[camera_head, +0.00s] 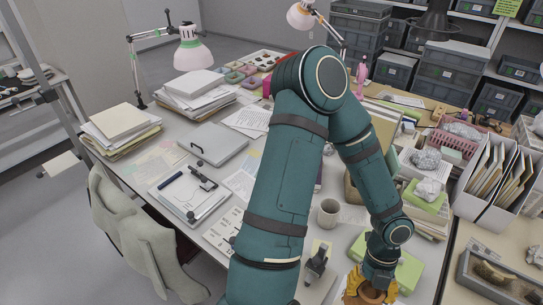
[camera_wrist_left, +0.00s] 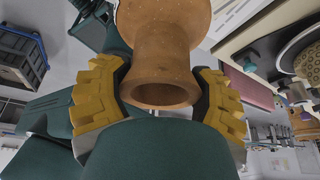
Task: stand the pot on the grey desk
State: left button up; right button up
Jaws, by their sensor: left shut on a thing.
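The pot (camera_head: 372,294) is orange-brown clay and shows only in part at the bottom edge of the head view. In the left wrist view the pot (camera_wrist_left: 160,55) fills the upper middle, with a narrow neck and a flared, open rim. My left gripper (camera_wrist_left: 158,78) has its yellow fingers on both sides of the neck and is shut on it. In the head view the gripper (camera_head: 368,280) is at the bottom, right of centre, partly cut off. The grey desk (camera_head: 205,116) spreads behind my arm, largely covered. My right gripper is not in view.
A mug (camera_head: 328,212), a green box (camera_head: 408,270) and a stapler-like tool (camera_head: 317,262) are near my forearm. A chair (camera_head: 135,240) stands in front. Small bare patches show between papers.

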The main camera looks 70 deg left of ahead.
pick_arm(q)
jog(key=shift+r+m+g, duration=0.1)
jog(key=shift+m+g, duration=0.2)
jog(key=shift+m, duration=0.5)
jog(key=shift+s+f, duration=0.1)
jog(key=shift+f, duration=0.1)
notch_tip(320, 180, down, 5)
jog(key=shift+f+b, duration=0.2)
jog(key=shift+b, duration=0.7)
jog(key=shift+f+b, duration=0.55)
jog(key=shift+f, duration=1.55)
jog(key=shift+f, duration=0.15)
jog(key=o, duration=1.4)
